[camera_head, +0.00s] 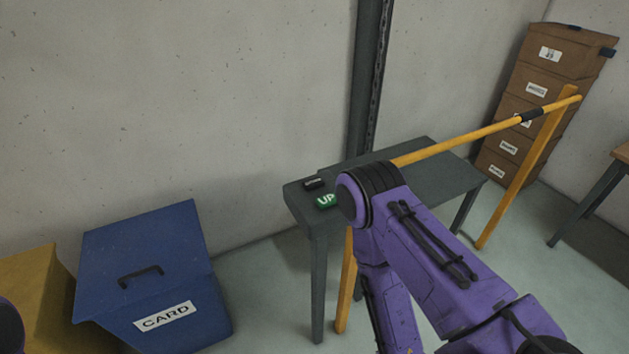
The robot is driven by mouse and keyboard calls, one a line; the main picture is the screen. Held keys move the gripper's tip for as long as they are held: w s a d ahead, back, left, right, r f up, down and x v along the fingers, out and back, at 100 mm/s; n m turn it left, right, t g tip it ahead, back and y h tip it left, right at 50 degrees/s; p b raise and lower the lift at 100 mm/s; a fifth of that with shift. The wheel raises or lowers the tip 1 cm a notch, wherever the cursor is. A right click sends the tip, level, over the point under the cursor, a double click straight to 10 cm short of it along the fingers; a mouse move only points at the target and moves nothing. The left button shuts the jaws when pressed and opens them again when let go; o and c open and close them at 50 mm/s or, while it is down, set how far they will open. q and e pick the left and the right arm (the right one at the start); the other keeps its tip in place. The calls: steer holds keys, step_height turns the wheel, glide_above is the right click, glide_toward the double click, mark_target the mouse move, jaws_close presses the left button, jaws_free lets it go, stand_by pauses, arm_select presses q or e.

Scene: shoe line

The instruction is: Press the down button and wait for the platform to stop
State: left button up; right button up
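A green button marked UP (327,201) sits on the left end of a grey table (430,160). A small black box with a pale label (313,183) sits just behind it; its label is too small to read. No button marked down can be read. My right arm, purple, comes in from the lower right and covers part of the table just right of the UP button. Its gripper cannot be seen. Only a small piece of my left arm shows at the lower left edge, without its gripper. I cannot tell which thing is the platform.
A yellow rail (460,139) crosses above the table on yellow posts. A dark vertical post (367,80) stands behind. A blue bin marked CARD (150,260) and a yellow-brown box (35,290) stand left. Brown drawers (560,55) stand at the back right.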

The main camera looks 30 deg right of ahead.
jaws_close()
stand_by(1.4)
